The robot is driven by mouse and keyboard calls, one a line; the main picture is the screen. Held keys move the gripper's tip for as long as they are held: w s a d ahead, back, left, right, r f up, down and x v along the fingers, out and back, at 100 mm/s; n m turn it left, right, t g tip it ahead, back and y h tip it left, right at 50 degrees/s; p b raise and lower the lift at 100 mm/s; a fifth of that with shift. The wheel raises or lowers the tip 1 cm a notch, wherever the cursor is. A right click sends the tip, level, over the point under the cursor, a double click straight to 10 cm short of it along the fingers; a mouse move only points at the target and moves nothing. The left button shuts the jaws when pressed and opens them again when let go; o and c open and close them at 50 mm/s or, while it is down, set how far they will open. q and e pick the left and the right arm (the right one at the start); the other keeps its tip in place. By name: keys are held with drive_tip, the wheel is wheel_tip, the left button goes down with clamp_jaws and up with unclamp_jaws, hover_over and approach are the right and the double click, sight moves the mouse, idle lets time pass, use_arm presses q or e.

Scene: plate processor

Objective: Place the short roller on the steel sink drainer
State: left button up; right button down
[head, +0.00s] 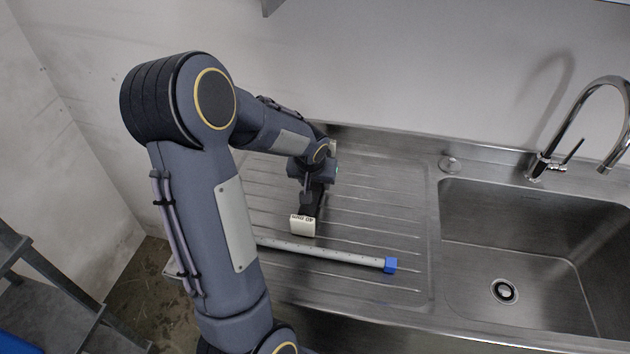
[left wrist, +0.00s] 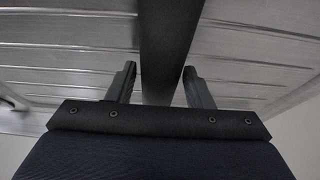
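The short roller is a dark bar with white ends (head: 303,226); the near end carries a "40 mm" label. It is over the steel sink drainer (head: 385,205); I cannot tell whether it touches the surface. My left gripper (head: 311,190) is at the roller's middle and hides part of it. In the left wrist view the roller (left wrist: 163,45) runs between the two fingers of my left gripper (left wrist: 160,75), which sit close against its sides. My right gripper is not in view.
A long pale roller (head: 320,252) with a blue end (head: 390,265) lies across the drainer's front part. To the right are the sink basin (head: 510,235) and a curved tap (head: 540,165). The drainer's right part is clear. A wall stands behind.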

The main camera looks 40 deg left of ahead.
use_arm(q)
drive_tip(key=shift+o, duration=0.8)
drive_tip(key=shift+r, duration=0.2)
drive_tip(key=v, duration=1)
drive_tip(key=shift+s+r, duration=0.1)
drive_tip(key=shift+r, duration=0.2)
drive_tip(key=s+d+m+t+h, duration=0.1)
drive_tip(key=s+d+m+h, duration=0.3)
drive_tip(key=s+d, duration=1.3)
drive_tip(key=shift+s+d+r+t+h, duration=0.15)
drive_tip(key=shift+d+r+t+h, duration=0.15)
drive_tip(key=shift+d+h, duration=0.65)
drive_tip(key=shift+a, duration=0.1)
